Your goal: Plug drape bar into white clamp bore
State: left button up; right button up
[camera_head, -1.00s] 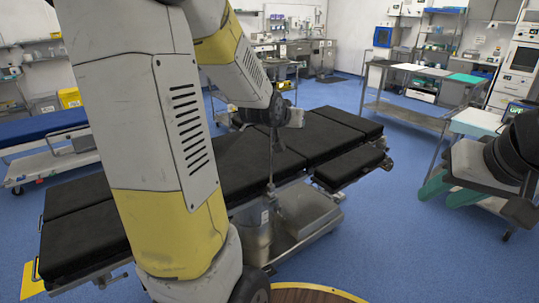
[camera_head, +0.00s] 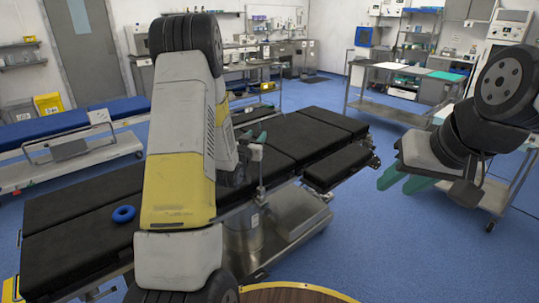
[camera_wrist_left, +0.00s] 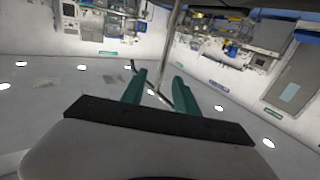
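In the head view a thin upright bar (camera_head: 261,172) stands at the table's near side, below a small pale block (camera_head: 257,153) that may be the white clamp. No bore can be made out. My right gripper (camera_head: 403,181) is open and empty at the right.
A blue ring (camera_head: 123,214) lies on the table's left pad. A blue-topped stretcher (camera_head: 60,126) stands at the left, a steel trolley (camera_head: 400,105) at the back right. Blue floor (camera_head: 350,235) is clear between the table and my right gripper.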

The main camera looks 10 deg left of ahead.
aim_at(260, 130)
pick_arm(q)
jog(key=w, duration=0.8)
jog(key=shift+w+d, duration=0.15)
jog(key=shift+w, duration=0.1)
grip_shut()
dwell(1.1)
